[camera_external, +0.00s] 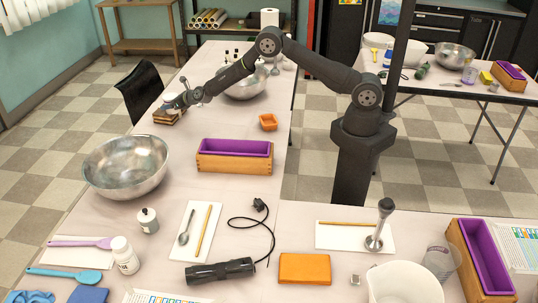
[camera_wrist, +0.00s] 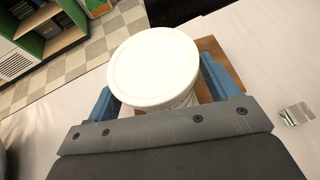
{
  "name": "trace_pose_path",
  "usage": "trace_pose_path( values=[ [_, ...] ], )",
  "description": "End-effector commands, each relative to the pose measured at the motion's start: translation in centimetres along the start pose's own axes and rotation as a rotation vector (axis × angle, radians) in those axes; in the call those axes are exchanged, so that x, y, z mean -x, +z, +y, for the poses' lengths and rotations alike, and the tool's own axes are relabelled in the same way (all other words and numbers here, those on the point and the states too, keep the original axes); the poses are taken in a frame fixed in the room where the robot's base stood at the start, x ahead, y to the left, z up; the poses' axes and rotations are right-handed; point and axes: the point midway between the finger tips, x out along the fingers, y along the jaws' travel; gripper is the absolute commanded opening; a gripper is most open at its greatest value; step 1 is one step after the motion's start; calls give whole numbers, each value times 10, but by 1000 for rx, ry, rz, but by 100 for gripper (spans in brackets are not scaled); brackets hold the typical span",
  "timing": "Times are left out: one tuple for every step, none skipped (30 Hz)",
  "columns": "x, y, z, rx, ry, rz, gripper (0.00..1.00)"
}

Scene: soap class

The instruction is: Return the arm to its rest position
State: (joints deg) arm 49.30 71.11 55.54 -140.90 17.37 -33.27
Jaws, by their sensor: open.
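My arm reaches from its dark post across the table toward the far left in the external view. My gripper (camera_external: 186,98) is at the table's left edge. In the wrist view its two blue fingers stand apart on either side of a white lidded tub (camera_wrist: 153,66); the gripper (camera_wrist: 160,88) is open around it. I cannot tell whether the fingers touch the tub. Brown wooden blocks or boards (camera_external: 168,117) lie just below the gripper, and brown wood (camera_wrist: 223,66) shows beside and under the tub in the wrist view.
A steel bowl (camera_external: 246,88) stands right of the gripper, under the forearm. A small shiny item (camera_wrist: 297,114) lies right of the gripper. A black chair (camera_external: 143,90) stands beyond the edge.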

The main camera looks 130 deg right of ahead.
Motion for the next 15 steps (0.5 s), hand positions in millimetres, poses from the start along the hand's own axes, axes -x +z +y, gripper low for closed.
trace_pose_path(
  values=[
    [2,1,0,0,0,0,80],
    [4,1,0,0,0,0,80],
    [7,0,0,0,0,1,80],
    [9,0,0,0,0,1,80],
    [12,1,0,1,0,0,80],
    [16,1,0,1,-1,0,80],
    [19,1,0,0,-1,0,80],
    [22,1,0,1,0,0,80],
    [28,1,0,1,0,0,80],
    [32,1,0,0,0,0,80],
    [36,1,0,0,0,0,80],
    [42,1,0,2,0,0,80],
    [46,1,0,1,1,0,80],
    [51,1,0,0,1,1,80],
    [57,1,1,1,1,-1,80]
  ],
)
